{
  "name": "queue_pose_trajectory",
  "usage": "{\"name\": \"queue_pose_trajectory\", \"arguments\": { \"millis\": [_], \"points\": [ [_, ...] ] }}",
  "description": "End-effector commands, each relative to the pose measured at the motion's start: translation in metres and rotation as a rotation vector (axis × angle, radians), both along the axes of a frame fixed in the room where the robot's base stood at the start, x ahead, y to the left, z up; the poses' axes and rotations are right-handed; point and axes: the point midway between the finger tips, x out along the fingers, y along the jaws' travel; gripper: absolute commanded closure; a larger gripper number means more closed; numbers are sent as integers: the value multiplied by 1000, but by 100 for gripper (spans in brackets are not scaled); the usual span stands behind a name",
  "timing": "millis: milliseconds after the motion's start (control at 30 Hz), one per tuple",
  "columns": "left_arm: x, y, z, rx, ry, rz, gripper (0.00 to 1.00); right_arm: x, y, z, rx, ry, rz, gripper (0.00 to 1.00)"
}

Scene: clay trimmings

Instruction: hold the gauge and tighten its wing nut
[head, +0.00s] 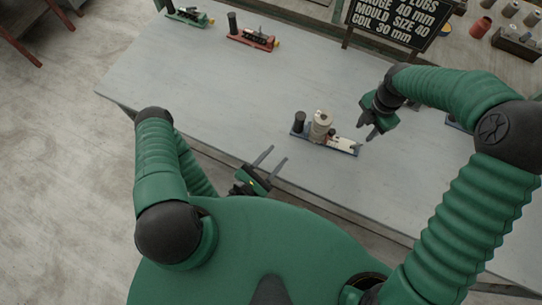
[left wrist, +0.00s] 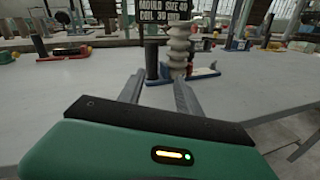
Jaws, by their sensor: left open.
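A gauge with a blue base (head: 298,131) lies on the grey table in front of me, with a dark upright post (head: 299,121) at its left end. A beige ribbed piece (head: 320,127) stands at its middle and a pale part lies toward its right end. I cannot make out the wing nut. My left gripper (head: 274,154) is open and empty, short of the gauge at the table's near edge. In the left wrist view the post (left wrist: 151,60) shows beyond and between its fingers. My right gripper (head: 366,131) is above the gauge's right end, fingers apart, holding nothing visible.
The grey table (head: 200,80) has clear room left of the gauge. A green-based device (head: 187,16) and a red-based device (head: 252,38) lie at its far left. A black sign (head: 394,22) with lettering stands behind. Jars and boxes fill the back right.

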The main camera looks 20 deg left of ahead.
Motion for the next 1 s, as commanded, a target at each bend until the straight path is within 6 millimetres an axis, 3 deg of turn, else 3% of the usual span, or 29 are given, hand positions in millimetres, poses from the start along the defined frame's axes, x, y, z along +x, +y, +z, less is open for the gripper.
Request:
{"name": "queue_pose_trajectory", "arguments": {
  "millis": [100, 267, 800, 1000],
  "points": [
    [-5, 6, 6, -173, 2, 100, 59, 0, -1, 0, 1, 1, -1, 64],
    [4, 7, 9, -227, -4, 127, 59, 1, -1, 0, 0, 1, -1, 64],
    [122, -20, 9, -220, -4, 122, 59, 0, 0, 0, -1, 1, -1, 64],
    [152, -27, 9, -219, -2, 123, 59, 0, 0, 0, -1, 1, -1, 64]
  ]
}}
